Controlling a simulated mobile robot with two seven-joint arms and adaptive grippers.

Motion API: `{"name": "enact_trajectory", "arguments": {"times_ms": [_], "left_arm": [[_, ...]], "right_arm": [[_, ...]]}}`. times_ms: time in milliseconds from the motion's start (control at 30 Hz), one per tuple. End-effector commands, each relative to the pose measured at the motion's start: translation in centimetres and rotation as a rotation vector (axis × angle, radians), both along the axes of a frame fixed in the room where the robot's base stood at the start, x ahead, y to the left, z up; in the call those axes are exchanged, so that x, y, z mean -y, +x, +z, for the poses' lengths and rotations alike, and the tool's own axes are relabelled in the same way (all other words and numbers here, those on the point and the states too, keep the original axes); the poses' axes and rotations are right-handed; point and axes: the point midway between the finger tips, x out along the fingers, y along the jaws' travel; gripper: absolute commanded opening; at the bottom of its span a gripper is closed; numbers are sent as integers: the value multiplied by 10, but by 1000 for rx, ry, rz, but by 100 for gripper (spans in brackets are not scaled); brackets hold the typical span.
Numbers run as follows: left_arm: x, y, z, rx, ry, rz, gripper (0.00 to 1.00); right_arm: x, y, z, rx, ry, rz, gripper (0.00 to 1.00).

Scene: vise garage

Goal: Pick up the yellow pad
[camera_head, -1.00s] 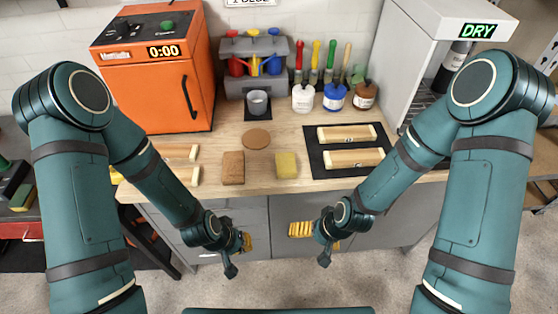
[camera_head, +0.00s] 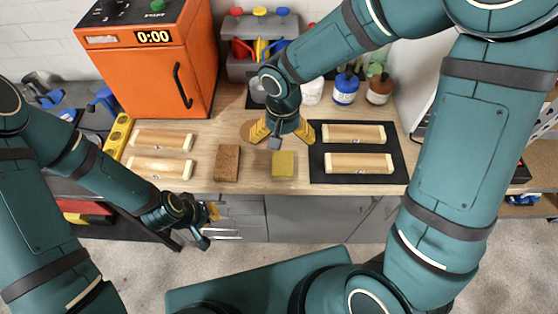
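The yellow pad (camera_head: 283,164) is a small square block lying flat on the wooden workbench, near its front edge. My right gripper (camera_head: 281,136) is above and just behind the pad, pointing down, with its two yellow fingers spread wide apart and nothing between them. It looks apart from the pad; its exact height over the bench is hard to tell. My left gripper (camera_head: 207,215) is low in front of the bench at the left, partly hidden by its own wrist, so its opening is unclear.
A brown block (camera_head: 227,163) lies just left of the pad. A black mat (camera_head: 318,171) with two wooden pieces lies to the right. More wooden pieces (camera_head: 160,168) lie at the left. An orange oven (camera_head: 150,70), a grey tool rack (camera_head: 240,68) and bottles (camera_head: 345,90) stand behind.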

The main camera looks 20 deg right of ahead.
Motion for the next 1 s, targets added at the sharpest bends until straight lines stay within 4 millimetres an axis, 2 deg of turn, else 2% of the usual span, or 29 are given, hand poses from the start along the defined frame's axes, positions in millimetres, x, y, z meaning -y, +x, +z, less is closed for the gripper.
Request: {"name": "enact_trajectory", "arguments": {"times_ms": [100,300,567,833,1000], "left_arm": [[0,0,-6,-1,1,0,0],[1,0,-12,-2,2,-1,0],[1,-1,-14,-4,2,-3,0],[1,-3,-18,-7,0,-5,0],[1,-3,-19,-8,0,-6,0]], "right_arm": [[0,-1,-26,-6,1,2,100],[0,-1,-61,-6,1,2,100],[1,0,-78,-2,3,2,100],[4,5,-115,-5,2,2,100],[4,6,-126,-2,3,1,100]]}}
